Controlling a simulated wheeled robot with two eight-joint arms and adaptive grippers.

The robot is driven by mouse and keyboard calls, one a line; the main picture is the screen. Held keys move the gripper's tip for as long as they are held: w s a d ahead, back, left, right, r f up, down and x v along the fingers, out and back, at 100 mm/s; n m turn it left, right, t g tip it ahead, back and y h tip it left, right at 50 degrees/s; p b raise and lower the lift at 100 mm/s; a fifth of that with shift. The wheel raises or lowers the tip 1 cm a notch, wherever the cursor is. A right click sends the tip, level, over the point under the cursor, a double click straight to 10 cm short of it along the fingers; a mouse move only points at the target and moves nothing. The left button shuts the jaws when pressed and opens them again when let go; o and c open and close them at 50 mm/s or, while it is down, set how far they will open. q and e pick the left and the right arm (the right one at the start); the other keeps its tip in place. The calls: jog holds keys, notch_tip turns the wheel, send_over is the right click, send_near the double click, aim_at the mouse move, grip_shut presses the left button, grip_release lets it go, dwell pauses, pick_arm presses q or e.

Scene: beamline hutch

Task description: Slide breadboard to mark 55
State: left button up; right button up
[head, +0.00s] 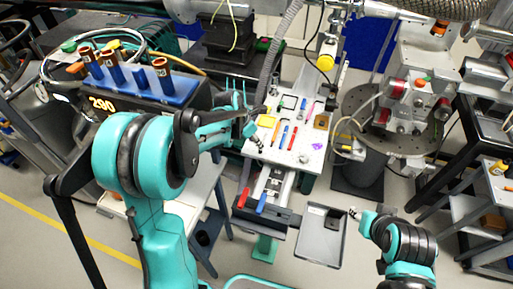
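The breadboard (304,132) appears to be the pale plate in the middle of the head view, with several small tools and coloured pieces on it. It sits above a rail (273,183) that shows at its near end; mark 55 cannot be read. My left gripper (253,133) is at the plate's left edge; contact and finger opening cannot be told. My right gripper (354,212) is in front of the plate, to its lower right and apart from it, too small to tell open or shut.
A red handle (243,198) and a blue handle (262,202) are at the rail's near end. A grey tray (320,238) is beside them. A round perforated table (352,105) stands right of the plate. A blue rack (150,88) with a "290" display is at left.

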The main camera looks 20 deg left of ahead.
pick_arm(q)
jog(key=b+x, duration=0.2)
jog(key=x, duration=0.4)
jog(key=shift+f, duration=0.15)
grip_shut()
